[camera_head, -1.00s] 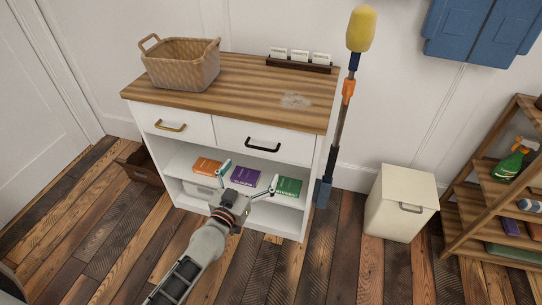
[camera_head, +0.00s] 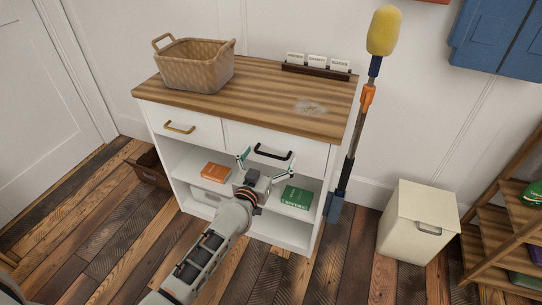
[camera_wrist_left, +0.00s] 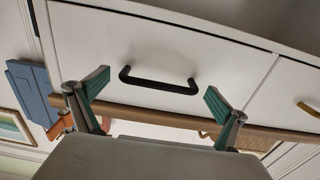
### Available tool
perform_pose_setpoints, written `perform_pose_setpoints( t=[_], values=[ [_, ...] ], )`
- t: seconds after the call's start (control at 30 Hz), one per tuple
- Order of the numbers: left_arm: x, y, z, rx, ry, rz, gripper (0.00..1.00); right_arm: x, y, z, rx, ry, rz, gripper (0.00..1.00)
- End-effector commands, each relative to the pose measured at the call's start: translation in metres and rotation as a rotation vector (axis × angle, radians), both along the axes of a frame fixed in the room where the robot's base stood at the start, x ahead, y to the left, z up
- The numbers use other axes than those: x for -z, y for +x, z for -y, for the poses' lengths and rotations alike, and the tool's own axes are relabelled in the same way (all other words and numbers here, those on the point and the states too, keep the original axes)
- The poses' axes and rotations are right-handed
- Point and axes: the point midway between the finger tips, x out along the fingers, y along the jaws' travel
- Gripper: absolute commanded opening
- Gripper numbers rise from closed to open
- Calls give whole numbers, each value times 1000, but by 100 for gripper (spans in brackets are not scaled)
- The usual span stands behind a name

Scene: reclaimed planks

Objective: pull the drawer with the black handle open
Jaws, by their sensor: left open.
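The drawer with the black handle (camera_head: 318,151) is the right one of two white drawers under the wooden top, and its front looks closed. Its black handle (camera_head: 273,152) is a horizontal bar. My left gripper (camera_head: 267,160) is open, with its green-tipped fingers just in front of the handle and spread to either side of it. In the left wrist view the handle (camera_wrist_left: 158,84) shows between and beyond the two open fingers (camera_wrist_left: 160,95), apart from both. No contact shows. My right gripper is not in view.
The left drawer has a brass handle (camera_head: 180,128). A wicker basket (camera_head: 196,66) and a card rack (camera_head: 318,70) stand on top. A yellow-headed pole (camera_head: 366,110) leans at the cabinet's right side. A cream bin (camera_head: 415,222) and a wooden shelf (camera_head: 500,240) stand further right.

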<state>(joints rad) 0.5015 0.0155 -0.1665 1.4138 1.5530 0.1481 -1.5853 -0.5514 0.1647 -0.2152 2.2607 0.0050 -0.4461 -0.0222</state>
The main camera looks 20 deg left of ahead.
Motion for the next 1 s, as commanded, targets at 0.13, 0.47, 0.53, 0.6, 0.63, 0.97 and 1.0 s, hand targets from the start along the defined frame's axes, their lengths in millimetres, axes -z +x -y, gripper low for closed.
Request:
perform_pose_setpoints(
  t=[0.13, 0.47, 0.53, 0.6, 0.63, 0.97, 1.0],
  values=[
    [-1, 2, 0, 0, 0, 1, 100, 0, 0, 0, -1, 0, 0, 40],
    [-1, 1, 0, 0, 0, 1, 48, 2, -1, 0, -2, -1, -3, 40],
    [-1, 1, 0, 1, 0, 1, 45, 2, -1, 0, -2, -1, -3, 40],
    [-1, 1, 0, 1, 1, 1, 45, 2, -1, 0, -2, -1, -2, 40],
    [-1, 0, 0, 1, 1, 1, 45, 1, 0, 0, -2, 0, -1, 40],
    [-7, -39, -1, 3, 6, 6, 45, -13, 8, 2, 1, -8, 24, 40],
    [-8, -49, -2, 3, 6, 7, 45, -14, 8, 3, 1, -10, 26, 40]
  ],
)
